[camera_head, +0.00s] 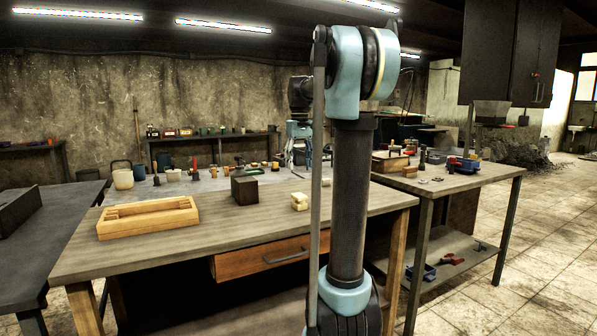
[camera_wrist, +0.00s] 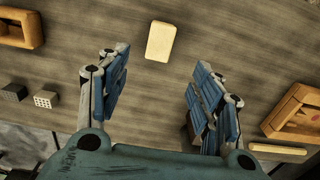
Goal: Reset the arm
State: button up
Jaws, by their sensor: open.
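My gripper (camera_wrist: 158,78) is open and empty in the wrist view, with its two blue-padded fingers spread wide apart. In the head view, my arm stands upright in front of the wooden workbench (camera_head: 100,252). The far end of my arm shows behind its upper part, and my gripper (camera_head: 298,155) is small and partly hidden there, above the bench. In the wrist view, a cream block (camera_wrist: 160,41) lies on the wood surface beyond the fingertips, apart from them.
The bench holds a wooden frame (camera_head: 125,231), a dark block (camera_head: 244,190) and a small pale block (camera_head: 299,201). A drawer (camera_head: 270,257) is in its front. A side table (camera_head: 455,180) with tools stands right, a dark table (camera_head: 50,235) left. Open tiled floor lies right.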

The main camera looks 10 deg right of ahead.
dwell(0.3)
jog(key=s+f+m+t, duration=0.1)
jog(key=s+f, duration=1.3)
jog(key=s, duration=0.3)
jog(key=s+f+m+t, duration=0.1)
jog(key=s+f+m, duration=0.1)
jog(key=s+f, duration=1.2)
jog(key=s, duration=0.3)
jog(key=shift+s+f, duration=0.2)
jog(key=shift+s, duration=0.2)
